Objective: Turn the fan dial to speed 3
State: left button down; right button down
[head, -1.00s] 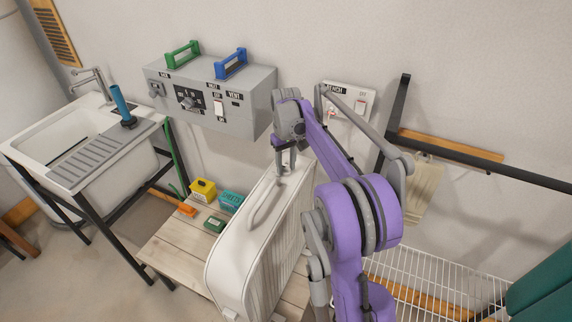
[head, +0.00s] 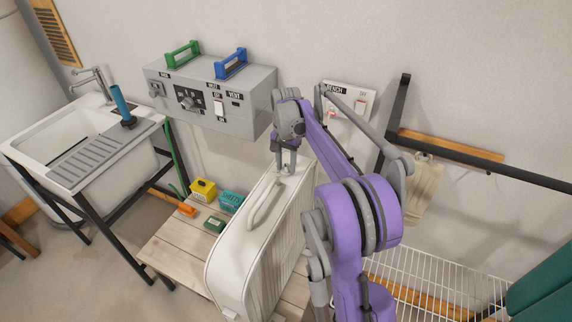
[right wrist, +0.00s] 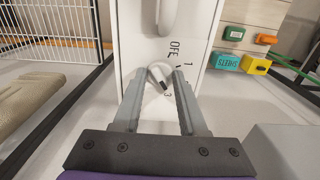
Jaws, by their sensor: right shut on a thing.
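A white ribbed appliance (head: 232,245) with a looped handle stands on a low wooden top. In the right wrist view, a pale round dial (right wrist: 158,76) sits on the appliance's white top panel (right wrist: 135,45). The dial's bar has a dark end that points down and right, close to the 3; exact alignment is hard to tell. My right gripper (right wrist: 160,92) is shut on the dial, a finger on each side. In the head view, my right gripper (head: 286,160) reaches down to the appliance's far end. My left gripper is out of view.
A grey wall box (head: 210,110) with another knob, switches and green and blue handles hangs behind. A switch plate (head: 350,103) is to its right. Small yellow, teal, green and orange items lie on the wooden top (head: 185,245). A sink (head: 75,140) stands left, a wire rack (head: 440,285) right.

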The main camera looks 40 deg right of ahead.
aim_at(286, 167)
jog(key=shift+m, duration=1)
jog(key=shift+c, duration=2.2)
grip_release()
notch_tip(286, 167, up, 11)
jog(key=shift+p, duration=0.4)
jog(key=shift+f, duration=0.15)
